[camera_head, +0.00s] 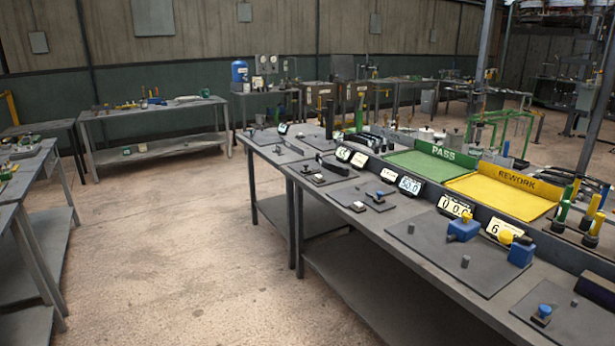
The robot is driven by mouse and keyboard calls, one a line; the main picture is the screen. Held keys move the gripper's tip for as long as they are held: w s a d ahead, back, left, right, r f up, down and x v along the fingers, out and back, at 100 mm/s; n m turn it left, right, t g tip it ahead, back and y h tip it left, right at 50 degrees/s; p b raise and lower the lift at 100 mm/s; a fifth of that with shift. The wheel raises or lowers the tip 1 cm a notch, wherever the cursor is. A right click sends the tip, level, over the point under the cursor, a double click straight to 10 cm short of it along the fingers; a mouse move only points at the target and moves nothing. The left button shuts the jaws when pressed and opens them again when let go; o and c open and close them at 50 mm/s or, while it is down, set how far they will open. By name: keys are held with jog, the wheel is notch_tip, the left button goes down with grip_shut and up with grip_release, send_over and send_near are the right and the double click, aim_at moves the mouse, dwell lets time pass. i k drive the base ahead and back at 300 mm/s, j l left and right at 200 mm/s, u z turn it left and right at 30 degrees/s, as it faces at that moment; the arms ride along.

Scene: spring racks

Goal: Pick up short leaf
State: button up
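I cannot pick out the short leaf for certain at this distance. Several dark, narrow strips (376,143) lie near the back edge of the long grey workbench (352,237), left of the green tray. A dark block-like piece (331,166) lies closer to the front on the same bench. Which of these, if any, is the short leaf is too small to tell. My gripper is not in view.
A green PASS tray (437,153) and a yellow REWORK tray (517,178) sit along the bench's back edge. Blue-and-yellow devices (463,227) stand at the right. Another table (152,108) is at the back left. Open concrete floor (170,240) lies left of the bench.

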aim_at(344, 172)
jog(key=i+j+u, duration=0.2)
jog(key=i+u, duration=0.2)
jog(key=i+j+u, duration=0.1)
jog(key=i+u, duration=0.3)
jog(key=i+j+z, duration=0.15)
jog(key=i+z, duration=0.25)
jog(key=i, duration=0.2)
jog(key=i+j+z, duration=0.85)
jog(key=i, duration=0.25)
jog(key=i+j+z, duration=0.4)
jog(key=j, duration=0.3)
